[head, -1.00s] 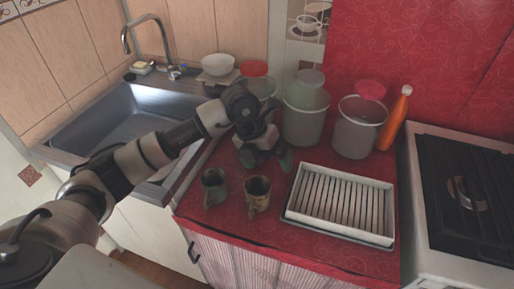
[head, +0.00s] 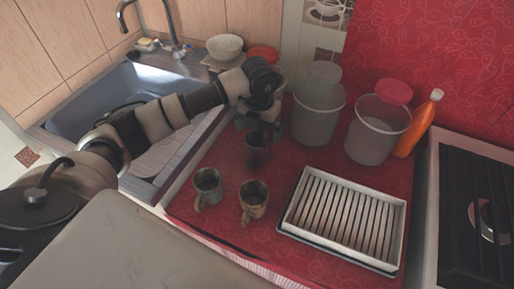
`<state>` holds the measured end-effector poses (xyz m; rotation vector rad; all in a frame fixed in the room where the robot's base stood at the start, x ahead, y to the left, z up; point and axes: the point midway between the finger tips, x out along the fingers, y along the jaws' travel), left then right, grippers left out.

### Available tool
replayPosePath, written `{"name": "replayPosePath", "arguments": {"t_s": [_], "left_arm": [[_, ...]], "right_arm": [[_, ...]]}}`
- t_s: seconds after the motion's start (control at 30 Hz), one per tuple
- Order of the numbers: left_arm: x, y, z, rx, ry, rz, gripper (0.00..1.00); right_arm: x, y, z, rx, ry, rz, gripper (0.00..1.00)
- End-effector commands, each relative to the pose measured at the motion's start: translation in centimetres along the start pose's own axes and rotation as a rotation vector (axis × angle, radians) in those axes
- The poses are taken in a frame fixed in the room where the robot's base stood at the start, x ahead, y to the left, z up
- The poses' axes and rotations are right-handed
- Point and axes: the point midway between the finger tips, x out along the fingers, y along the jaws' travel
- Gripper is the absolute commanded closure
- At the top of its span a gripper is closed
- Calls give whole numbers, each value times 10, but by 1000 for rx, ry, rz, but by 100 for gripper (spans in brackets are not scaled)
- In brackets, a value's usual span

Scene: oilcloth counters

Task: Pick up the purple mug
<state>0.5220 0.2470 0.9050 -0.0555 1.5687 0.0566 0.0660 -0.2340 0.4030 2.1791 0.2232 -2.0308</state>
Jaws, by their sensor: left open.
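My left gripper (head: 258,128) is over the red counter, pointing down, with its jaws open. A dark mug (head: 258,155) stands right below it, its upper part partly covered by the fingers. Its colour is too dark to tell if it is purple, and I cannot tell whether the fingers touch it. Two other mugs stand nearer the front: a greenish-grey one (head: 208,187) at left and a brownish one (head: 253,201) at right. Neither looks clearly purple. My right gripper is not in view.
A white slatted tray (head: 291,215) lies to the right of the mugs. Two grey buckets (head: 318,122) (head: 371,138) and an orange bottle (head: 418,125) stand behind it. The sink (head: 90,95) is at left, the stove (head: 475,205) at right. The counter's front left is clear.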

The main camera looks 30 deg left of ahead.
Motion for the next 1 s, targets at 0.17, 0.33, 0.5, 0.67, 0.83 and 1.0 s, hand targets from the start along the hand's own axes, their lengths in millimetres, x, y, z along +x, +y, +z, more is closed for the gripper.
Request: {"name": "replayPosePath", "arguments": {"t_s": [0.17,0.33,0.5,0.67,0.83,1.0], "left_arm": [[19,4,-2,-1,6,0,0],[44,6,-2,0,3,0,0],[54,6,-2,1,1,-1,0],[53,6,-2,1,0,-1,0],[53,6,-2,1,0,-1,24],[53,6,-2,0,0,-1,51]], "right_arm": [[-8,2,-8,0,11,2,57],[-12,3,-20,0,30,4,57],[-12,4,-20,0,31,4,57],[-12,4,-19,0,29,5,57],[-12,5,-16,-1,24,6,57],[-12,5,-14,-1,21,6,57]]}}
